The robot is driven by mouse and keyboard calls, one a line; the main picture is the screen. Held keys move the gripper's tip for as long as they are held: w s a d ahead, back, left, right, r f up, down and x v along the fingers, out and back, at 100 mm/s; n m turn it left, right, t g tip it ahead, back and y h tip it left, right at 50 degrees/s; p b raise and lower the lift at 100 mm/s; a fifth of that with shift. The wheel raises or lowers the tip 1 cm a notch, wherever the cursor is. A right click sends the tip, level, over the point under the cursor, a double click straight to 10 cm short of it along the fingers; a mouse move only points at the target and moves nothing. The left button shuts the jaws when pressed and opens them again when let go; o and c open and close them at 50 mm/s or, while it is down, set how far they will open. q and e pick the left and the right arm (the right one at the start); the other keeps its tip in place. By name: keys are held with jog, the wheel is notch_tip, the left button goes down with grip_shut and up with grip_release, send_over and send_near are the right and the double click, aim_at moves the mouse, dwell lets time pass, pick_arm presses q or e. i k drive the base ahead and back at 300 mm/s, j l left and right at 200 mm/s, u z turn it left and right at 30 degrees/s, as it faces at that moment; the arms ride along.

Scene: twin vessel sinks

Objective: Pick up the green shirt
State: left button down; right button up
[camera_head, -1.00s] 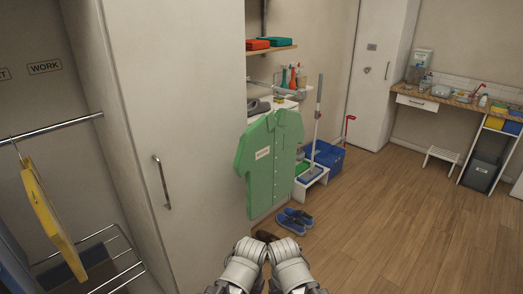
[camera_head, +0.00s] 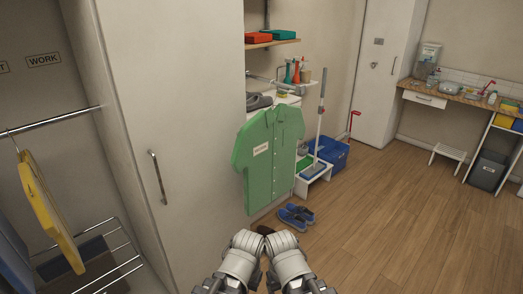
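The green shirt (camera_head: 268,165) hangs upright in the middle of the view, just right of the tall white cabinet. It has short sleeves and a small white label on its chest. My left gripper (camera_head: 246,238) and my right gripper (camera_head: 281,240) are close together at the bottom of the view, below the shirt in the picture and apart from it. Their fingertips point away from the camera and are hidden by the wrists, so their opening does not show.
The white cabinet (camera_head: 165,110) stands close on the left, beside an open wardrobe with a yellow garment (camera_head: 50,210) on a rail (camera_head: 60,118). Blue shoes (camera_head: 296,215) lie on the floor below the shirt. A mop (camera_head: 319,125) and blue crate (camera_head: 330,153) stand behind.

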aim_at(265, 148)
jog(key=i+l+u, duration=0.1)
jog(key=u, duration=0.7)
jog(key=i+l+u, duration=0.15)
jog(key=l+u, duration=0.3)
jog(key=l, duration=0.15)
jog(key=l+u, duration=0.4)
jog(key=l, duration=0.2)
jog(key=l+u, duration=0.15)
jog(key=l, duration=0.7)
jog(key=l+u, duration=0.1)
jog(key=l, duration=0.75)
jog(key=k+l+u, duration=0.15)
jog(key=l, duration=0.7)
